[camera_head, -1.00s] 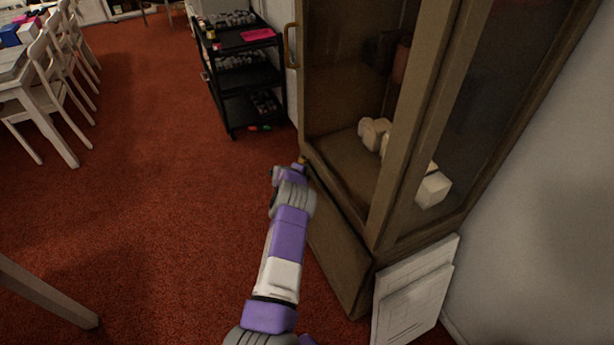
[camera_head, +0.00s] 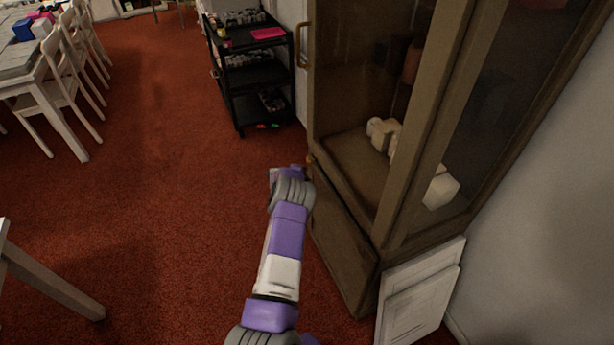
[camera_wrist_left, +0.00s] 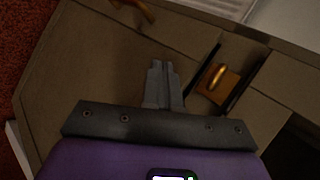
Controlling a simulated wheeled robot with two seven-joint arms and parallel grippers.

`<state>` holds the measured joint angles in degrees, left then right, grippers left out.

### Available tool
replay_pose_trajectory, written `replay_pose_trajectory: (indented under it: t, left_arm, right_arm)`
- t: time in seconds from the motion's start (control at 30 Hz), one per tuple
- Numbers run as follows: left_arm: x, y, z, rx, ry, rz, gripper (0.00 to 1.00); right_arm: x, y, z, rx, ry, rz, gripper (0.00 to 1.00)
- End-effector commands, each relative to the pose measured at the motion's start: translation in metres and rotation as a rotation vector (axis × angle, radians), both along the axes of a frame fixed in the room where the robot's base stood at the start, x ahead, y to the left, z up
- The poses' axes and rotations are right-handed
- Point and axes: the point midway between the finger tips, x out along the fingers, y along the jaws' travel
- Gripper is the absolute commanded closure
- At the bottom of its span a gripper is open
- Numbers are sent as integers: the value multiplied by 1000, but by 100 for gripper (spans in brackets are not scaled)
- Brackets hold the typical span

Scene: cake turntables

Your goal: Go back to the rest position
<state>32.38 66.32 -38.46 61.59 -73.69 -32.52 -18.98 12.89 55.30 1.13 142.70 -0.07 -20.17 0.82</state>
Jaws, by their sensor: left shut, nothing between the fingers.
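My left arm (camera_head: 283,245) reaches forward from the bottom of the head view, beside the brown cabinet (camera_head: 343,240). Its hand ends near the cabinet's lower front, and its fingers are too small and hidden there to make out. In the left wrist view my left gripper (camera_wrist_left: 165,85) is shut, with its two fingers together and empty. Brown wooden surfaces of what looks like the cabinet lie beyond the fingers, with a gold handle (camera_wrist_left: 217,77) to their right. I cannot tell whether the fingers touch the wood. My right gripper is not in view.
The glass-fronted cabinet holds pale objects (camera_head: 440,188). White panels (camera_head: 418,305) lean against its side. A black cart (camera_head: 252,75) stands beyond it. A white table and chairs (camera_head: 62,100) are at the far left, and a pale table leg (camera_head: 50,285) is nearer. Red carpet (camera_head: 170,200) between is clear.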

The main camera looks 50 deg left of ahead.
Motion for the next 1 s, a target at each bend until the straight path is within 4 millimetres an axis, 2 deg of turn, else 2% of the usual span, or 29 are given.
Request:
replay_pose_trajectory:
  t: [0.03,0.3,0.5,0.77,0.87,0.97,1.0]
  left_arm:
    - [-10,6,18,1,-3,8,100]
    - [-51,20,54,4,1,6,100]
    - [-64,24,65,3,3,4,100]
    - [-66,25,65,4,5,4,100]
    - [-64,18,61,-22,-2,20,100]
    - [-57,-11,47,-127,-29,90,100]
    - [-54,-30,39,-194,-44,137,100]
  right_arm:
    - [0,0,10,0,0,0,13]
    - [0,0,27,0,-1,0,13]
    - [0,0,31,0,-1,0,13]
    - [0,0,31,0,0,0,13]
    - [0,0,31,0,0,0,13]
    - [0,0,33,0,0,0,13]
    - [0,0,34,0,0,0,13]
